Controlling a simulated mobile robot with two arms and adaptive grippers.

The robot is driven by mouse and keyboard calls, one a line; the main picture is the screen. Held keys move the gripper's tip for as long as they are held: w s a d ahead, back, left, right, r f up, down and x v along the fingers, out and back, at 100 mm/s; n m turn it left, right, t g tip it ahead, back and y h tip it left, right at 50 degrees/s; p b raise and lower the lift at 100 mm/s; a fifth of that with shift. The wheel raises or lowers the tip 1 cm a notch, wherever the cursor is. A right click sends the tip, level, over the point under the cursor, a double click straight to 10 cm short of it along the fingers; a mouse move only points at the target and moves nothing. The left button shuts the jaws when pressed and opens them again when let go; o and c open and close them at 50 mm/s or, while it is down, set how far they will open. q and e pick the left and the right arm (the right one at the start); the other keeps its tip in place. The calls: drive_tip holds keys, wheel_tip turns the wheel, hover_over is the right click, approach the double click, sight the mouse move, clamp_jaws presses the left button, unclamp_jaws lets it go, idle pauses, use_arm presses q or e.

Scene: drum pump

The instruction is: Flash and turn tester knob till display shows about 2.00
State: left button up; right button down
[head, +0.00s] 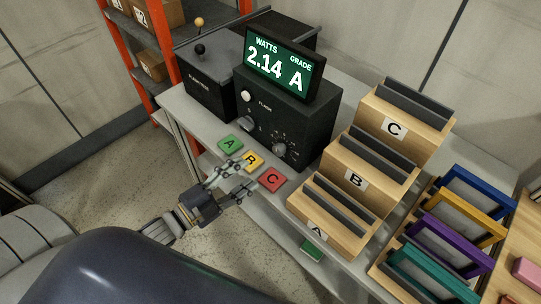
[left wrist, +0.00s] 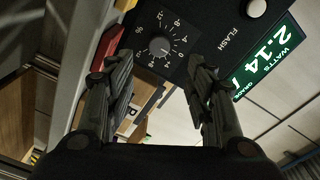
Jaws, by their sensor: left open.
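The black tester (head: 285,115) stands on the grey bench, with a green display (head: 277,68) on top reading 2.14 watts, grade A. Its front has a white flash button (head: 246,96), a dark knob at left and a dial knob with a white scale (head: 280,149) at lower right. The left wrist view shows the scale knob (left wrist: 160,47), the flash button (left wrist: 256,8) and the display (left wrist: 270,55). My left gripper (head: 237,180) is open and empty in front of the tester, apart from the knob. In the wrist view the knob shows between and beyond its fingers. My right gripper is not seen.
Green A (head: 230,145), yellow B and red C (head: 272,179) tiles lie at the bench's front edge, close to my left gripper. Stepped wooden racks A, B and C (head: 394,128) stand to the right, beside coloured frames (head: 455,240). A black box (head: 207,80) stands left.

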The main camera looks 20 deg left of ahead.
sight(276, 152)
use_arm(q)
drive_tip(key=p+x, duration=0.1)
drive_tip(key=x, duration=0.9)
drive_tip(key=shift+w, duration=0.1)
drive_tip(key=c, duration=1.1)
